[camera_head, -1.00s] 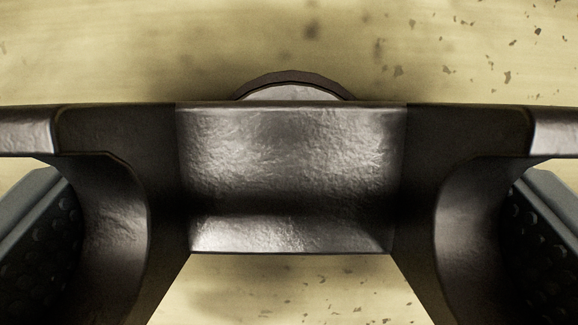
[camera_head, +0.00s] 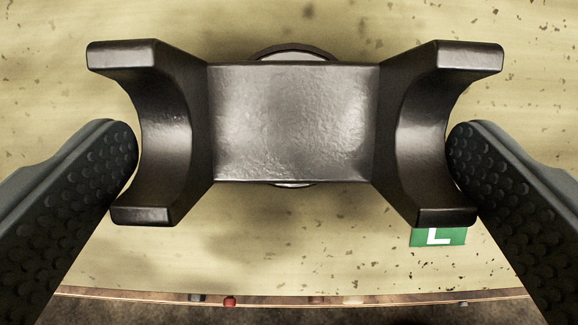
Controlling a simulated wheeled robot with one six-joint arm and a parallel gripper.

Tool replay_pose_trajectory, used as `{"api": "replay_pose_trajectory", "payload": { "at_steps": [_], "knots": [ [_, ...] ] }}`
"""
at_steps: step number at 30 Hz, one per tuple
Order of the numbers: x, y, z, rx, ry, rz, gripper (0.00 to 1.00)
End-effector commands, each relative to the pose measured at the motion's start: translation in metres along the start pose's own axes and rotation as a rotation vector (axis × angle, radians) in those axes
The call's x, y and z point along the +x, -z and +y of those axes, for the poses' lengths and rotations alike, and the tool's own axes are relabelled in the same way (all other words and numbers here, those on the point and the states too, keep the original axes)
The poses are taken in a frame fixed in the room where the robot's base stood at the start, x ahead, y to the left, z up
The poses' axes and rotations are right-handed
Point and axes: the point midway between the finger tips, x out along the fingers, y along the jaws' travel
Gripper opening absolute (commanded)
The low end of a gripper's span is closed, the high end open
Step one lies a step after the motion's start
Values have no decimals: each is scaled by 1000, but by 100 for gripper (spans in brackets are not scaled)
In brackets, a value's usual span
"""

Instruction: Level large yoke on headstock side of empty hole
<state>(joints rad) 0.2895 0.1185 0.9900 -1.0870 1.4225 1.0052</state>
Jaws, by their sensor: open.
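A dark metal large yoke (camera_head: 292,120) fills the upper middle of the view. It has a flat middle block and a curved, forked end on each side. A round part (camera_head: 292,53) shows just behind its top edge, and a curved edge also shows below it. My gripper (camera_head: 292,150) is open, with one dimpled finger at the left and the other at the right. The fingertips lie beside the outer curves of the yoke's two ends. I cannot tell whether they touch it. No empty hole or headstock shows.
A worn yellowish surface (camera_head: 300,250) with dark specks lies behind the yoke. A green label with a white "L" (camera_head: 450,236) sits at the lower right. A brown edge runs along the bottom, with a small red object (camera_head: 229,302) there.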

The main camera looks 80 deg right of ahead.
Motion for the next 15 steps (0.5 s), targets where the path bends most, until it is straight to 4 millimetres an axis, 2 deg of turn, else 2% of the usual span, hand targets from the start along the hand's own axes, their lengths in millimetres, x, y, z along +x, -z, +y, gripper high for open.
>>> {"api": "replay_pose_trajectory", "payload": {
  "at_steps": [3, 15],
  "knots": [
    [-26, 1, 0, 1, 3, 2, 100],
    [-100, 0, -1, 0, 4, 2, 100]
  ]
}}
